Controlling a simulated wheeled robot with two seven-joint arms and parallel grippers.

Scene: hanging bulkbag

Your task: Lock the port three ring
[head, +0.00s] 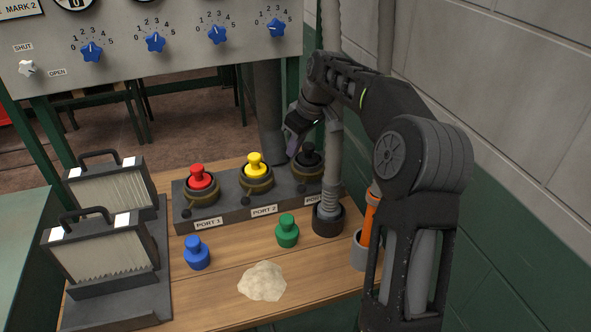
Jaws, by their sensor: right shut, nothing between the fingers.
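The port three ring (309,173) is a dark brass-coloured collar at the right end of the grey port block (222,207). A black plug (310,155) sits in it. The hose and my arm partly hide the port and its label, so I cannot tell how the ring is turned. My right gripper (291,151) is shut and empty, just left of and above the black plug; I cannot tell whether it touches. My left gripper is not in view.
Port one holds a red plug (200,177), port two a yellow plug (256,165). A blue plug (197,253), a green plug (287,231) and a pale powder heap (262,282) lie in front. Two filter panels (97,250) stand left.

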